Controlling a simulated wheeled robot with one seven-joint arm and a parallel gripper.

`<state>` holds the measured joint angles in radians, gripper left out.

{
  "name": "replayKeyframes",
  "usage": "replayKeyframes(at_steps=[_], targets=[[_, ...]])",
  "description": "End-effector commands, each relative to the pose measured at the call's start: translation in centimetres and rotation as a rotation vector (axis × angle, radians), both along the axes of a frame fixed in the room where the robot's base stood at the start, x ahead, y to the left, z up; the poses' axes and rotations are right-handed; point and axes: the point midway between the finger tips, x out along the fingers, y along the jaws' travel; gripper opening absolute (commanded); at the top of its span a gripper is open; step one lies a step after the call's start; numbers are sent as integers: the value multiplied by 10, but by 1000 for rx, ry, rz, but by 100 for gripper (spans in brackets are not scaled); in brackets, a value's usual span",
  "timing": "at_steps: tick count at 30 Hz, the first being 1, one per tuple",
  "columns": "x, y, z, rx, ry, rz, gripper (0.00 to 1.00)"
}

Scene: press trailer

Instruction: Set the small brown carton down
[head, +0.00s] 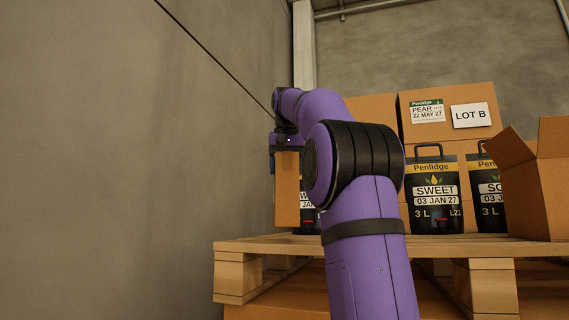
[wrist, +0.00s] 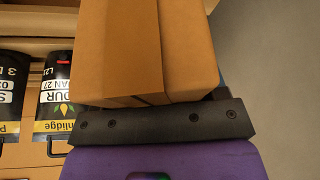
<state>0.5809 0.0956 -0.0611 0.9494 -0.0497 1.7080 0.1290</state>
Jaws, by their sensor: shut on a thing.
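The small brown carton (head: 286,190) is upright at the left end of the wooden pallet (head: 390,246), beside the grey wall. My gripper (head: 287,143) is shut on it from above. In the wrist view the carton (wrist: 145,50) fills the upper middle, with a taped seam, beyond the dark bar of my gripper (wrist: 160,122); the fingertips are hidden. Its lower edge looks close to the pallet top; I cannot tell whether it touches.
Black Penlidge jugs (head: 434,195) stand on the pallet, one partly behind my arm. An open brown box (head: 535,190) stands at the right. Large cartons, one marked LOT B (head: 445,125), are stacked behind. The grey wall (head: 130,160) is close on the left.

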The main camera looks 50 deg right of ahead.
Motion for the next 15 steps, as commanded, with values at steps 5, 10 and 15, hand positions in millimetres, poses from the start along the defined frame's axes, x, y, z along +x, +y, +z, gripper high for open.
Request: replayKeyframes(at_steps=[5,10,15], targets=[[2,-3,-1,-2,-3,0,0],[1,-3,-15,-2,-2,0,0],[1,-3,-30,-1,-1,0,0]])
